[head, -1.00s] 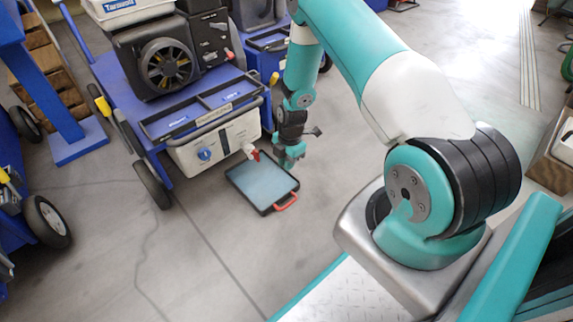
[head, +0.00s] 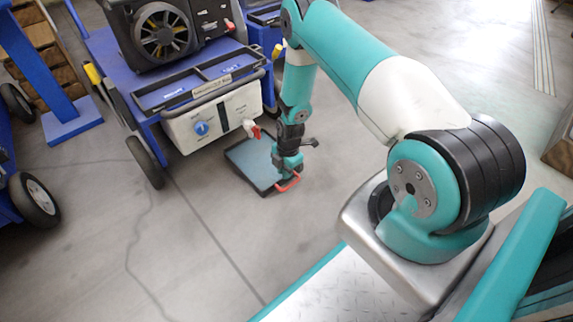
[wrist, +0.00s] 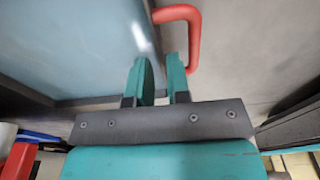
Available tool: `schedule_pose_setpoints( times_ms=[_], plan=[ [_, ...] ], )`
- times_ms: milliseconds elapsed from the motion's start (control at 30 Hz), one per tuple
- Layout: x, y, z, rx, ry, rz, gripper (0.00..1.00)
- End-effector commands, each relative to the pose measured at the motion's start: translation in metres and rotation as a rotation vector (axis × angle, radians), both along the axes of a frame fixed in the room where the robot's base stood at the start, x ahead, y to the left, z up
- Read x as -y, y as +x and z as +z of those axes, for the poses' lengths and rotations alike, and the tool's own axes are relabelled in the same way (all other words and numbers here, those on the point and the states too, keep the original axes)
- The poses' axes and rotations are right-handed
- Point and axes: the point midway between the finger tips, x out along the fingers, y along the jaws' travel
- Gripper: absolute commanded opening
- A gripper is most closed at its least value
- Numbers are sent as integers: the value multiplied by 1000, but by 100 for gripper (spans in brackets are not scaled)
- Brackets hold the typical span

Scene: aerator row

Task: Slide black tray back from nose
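The black tray (head: 250,162) has a pale blue-grey inside and lies on the floor in front of the blue aerator cart's nose (head: 212,118). Its red handle (head: 288,184) is on the near right side, away from the cart. My gripper (head: 284,180) points down at that side, partly covering the rim and handle. In the wrist view, the tray (wrist: 70,45) fills the left, and the handle (wrist: 180,13) loops out to the right. My two fingers (wrist: 160,82) are apart, one over the tray side and one by the handle. Contact with the rim cannot be told.
A white spout with a red lever (head: 252,130) sticks out from the nose, close above the tray. The cart's black wheel (head: 146,162) stands left. Another blue cart's wheel (head: 34,198) is far left. The floor in front of the tray is clear.

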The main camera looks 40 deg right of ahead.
Motion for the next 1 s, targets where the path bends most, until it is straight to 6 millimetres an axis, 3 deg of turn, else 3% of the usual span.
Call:
schedule_pose_setpoints(
  times_ms=[33,100,267,600,633,700,1000],
  plan=[
    [-1,-1,-13,-1,1,1,17],
    [-2,0,-21,-1,0,1,17],
    [-4,0,-31,0,0,1,17],
    [-4,0,-32,0,0,1,17],
    [-4,0,-32,0,0,1,15],
    [-4,0,-32,0,0,0,0],
    [-5,0,-31,0,0,2,0]
  ],
)
